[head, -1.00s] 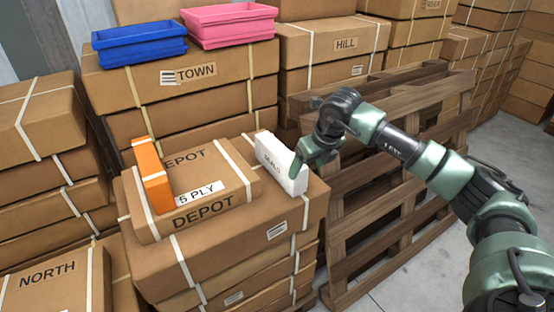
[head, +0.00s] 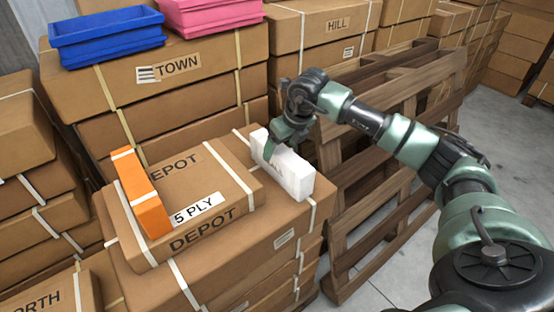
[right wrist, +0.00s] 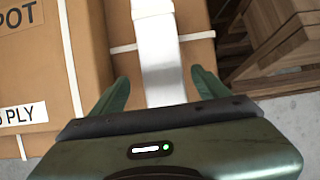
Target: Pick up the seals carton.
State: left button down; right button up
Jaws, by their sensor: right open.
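In the right wrist view the white carton (right wrist: 157,50) runs between the two green fingers of my right gripper (right wrist: 160,80). The fingers are open, with a gap on each side of the carton. My left gripper is not in view.
An orange carton (head: 140,193) stands on the smaller 5 PLY box (head: 205,175), left of the white carton. Wooden pallets (head: 375,190) lean close on the right. Blue (head: 105,38) and pink (head: 210,15) bins sit on the TOWN box (head: 205,65) behind.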

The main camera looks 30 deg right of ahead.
jog(key=shift+w+f, duration=0.1)
jog(key=shift+f, duration=0.35)
jog(key=p+x, duration=0.2)
jog(key=x, duration=0.2)
jog(key=shift+w+d+f, duration=0.15)
jog(key=shift+w+f, duration=0.05)
jog(key=shift+f, duration=0.05)
jog(key=shift+w+f, duration=0.15)
jog(key=shift+f, duration=0.2)
jog(key=shift+c, duration=0.5)
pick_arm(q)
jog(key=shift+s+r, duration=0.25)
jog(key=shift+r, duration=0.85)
pick_arm(e)
grip_shut()
